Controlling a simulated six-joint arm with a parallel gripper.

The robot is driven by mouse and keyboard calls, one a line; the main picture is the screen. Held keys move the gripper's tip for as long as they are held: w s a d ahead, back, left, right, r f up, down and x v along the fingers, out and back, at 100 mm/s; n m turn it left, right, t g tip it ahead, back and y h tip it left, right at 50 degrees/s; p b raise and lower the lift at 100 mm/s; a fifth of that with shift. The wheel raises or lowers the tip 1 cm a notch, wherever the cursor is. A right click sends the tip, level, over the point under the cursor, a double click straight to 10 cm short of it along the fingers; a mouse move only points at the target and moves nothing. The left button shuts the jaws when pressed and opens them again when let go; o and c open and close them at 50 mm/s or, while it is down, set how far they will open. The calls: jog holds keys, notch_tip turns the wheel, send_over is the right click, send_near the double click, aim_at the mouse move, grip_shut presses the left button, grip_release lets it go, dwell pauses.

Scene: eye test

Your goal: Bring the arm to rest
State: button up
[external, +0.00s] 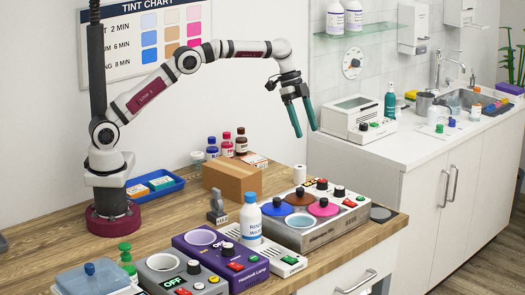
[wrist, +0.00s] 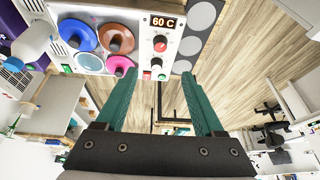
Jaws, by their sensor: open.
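My gripper (external: 306,131) hangs high in the air at the end of my outstretched arm, with its green fingers pointing down. It is above the level of the wooden table, near its right end. In the wrist view my gripper (wrist: 158,74) has its two fingers well apart, with nothing between them. My arm rises from its dark red base on the table, bends at the elbow and reaches to the right. No fingertip touches anything.
Below my gripper is a metal warmer (external: 334,231) with coloured lidded pots; its display (wrist: 163,22) reads 60 C. A white bottle (external: 251,219), a purple heater (external: 220,260), a cardboard box (external: 232,181) and a blue tray (external: 155,188) stand nearby. A white counter (external: 405,150) lies right.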

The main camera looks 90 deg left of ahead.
dwell(0.3)
jog(key=s+d+r+n+g+y, duration=0.1)
jog(key=s+d+r, duration=0.2)
jog(key=s+d, duration=0.5)
jog(key=s+d+r+n+g+y, duration=0.1)
jog(key=s+d+r, duration=0.2)
jog(key=s, duration=0.9)
jog(key=s+d+f+g+y, duration=0.1)
jog(key=s+f, duration=0.2)
jog(key=s, duration=0.8)
jog(key=s+d+f+y, duration=0.1)
jog(key=s+f, duration=0.2)
jog(key=s, duration=0.8)
jog(key=shift+s+f+n+g+y, duration=0.2)
jog(key=shift+f+n+g+y, duration=0.1)
jog(key=shift+n+g, duration=0.1)
